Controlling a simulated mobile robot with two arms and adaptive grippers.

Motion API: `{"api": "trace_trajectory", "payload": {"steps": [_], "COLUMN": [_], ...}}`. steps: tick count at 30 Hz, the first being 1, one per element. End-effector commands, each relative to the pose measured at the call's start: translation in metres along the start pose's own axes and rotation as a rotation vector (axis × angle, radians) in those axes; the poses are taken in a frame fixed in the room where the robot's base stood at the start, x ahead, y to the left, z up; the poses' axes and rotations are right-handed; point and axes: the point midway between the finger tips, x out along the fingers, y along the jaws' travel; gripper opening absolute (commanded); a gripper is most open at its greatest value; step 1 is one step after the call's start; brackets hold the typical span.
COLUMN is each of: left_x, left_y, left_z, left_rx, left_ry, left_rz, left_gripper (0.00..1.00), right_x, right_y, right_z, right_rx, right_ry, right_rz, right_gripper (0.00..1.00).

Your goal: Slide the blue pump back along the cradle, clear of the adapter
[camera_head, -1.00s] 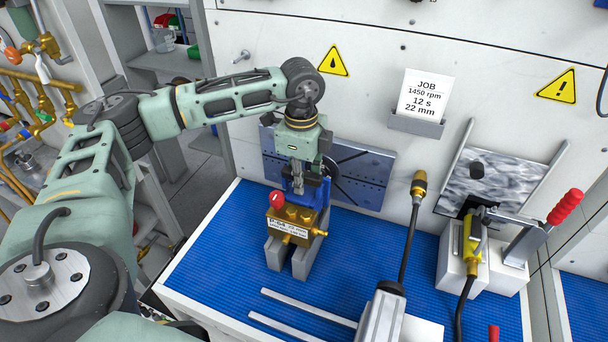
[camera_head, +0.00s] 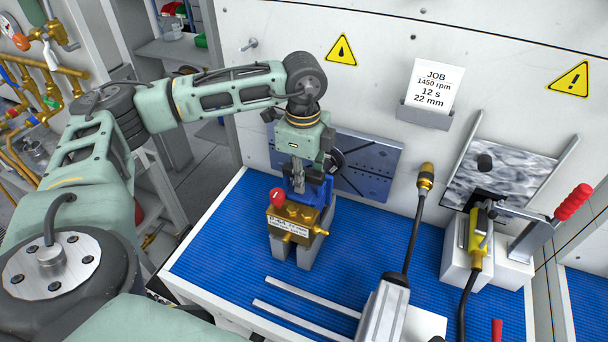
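The blue pump (camera_head: 320,191) has a brass head (camera_head: 299,214) at its front with a red knob and a white label. It sits on the grey cradle (camera_head: 304,255), on the blue mat. My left gripper (camera_head: 298,186) points straight down onto the top of the pump. Its fingers are small and partly merge with the pump, so their grip is unclear. A dark round part (camera_head: 337,161), likely the adapter, shows behind the pump at the wall plate. The pump and gripper hide where pump and adapter face each other. My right gripper is not in view.
Two pale rails (camera_head: 305,304) lie on the mat in front of the cradle. A grey tool with a long lance (camera_head: 411,225) stands to the right. A yellow tool in a clamp fixture (camera_head: 475,240) is farther right. The mat left of the cradle is clear.

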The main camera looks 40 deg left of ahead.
Motion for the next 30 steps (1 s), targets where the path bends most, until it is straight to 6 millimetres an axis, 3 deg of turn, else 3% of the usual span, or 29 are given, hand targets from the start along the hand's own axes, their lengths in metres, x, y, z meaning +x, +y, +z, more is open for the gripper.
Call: {"api": "trace_trajectory", "payload": {"steps": [6,17,20,30], "left_x": [0.0,-0.006,-0.019,-0.089], "left_y": [-0.001,-0.002,-0.002,-0.002], "left_z": [0.0,0.0,-0.001,0.0], "left_rx": [0.0,0.0,0.0,0.0], "left_ry": [0.0,0.001,0.002,0.002], "left_rz": [-0.002,-0.005,-0.007,-0.007], "left_gripper": [0.39,0.39,0.39,0.39], "right_x": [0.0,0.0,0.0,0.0], "right_y": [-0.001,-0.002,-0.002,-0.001], "right_z": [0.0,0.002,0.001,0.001], "right_rx": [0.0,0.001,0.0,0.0], "right_ry": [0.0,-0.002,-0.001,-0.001], "right_rz": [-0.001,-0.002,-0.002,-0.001], "right_gripper": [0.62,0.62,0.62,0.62]}}
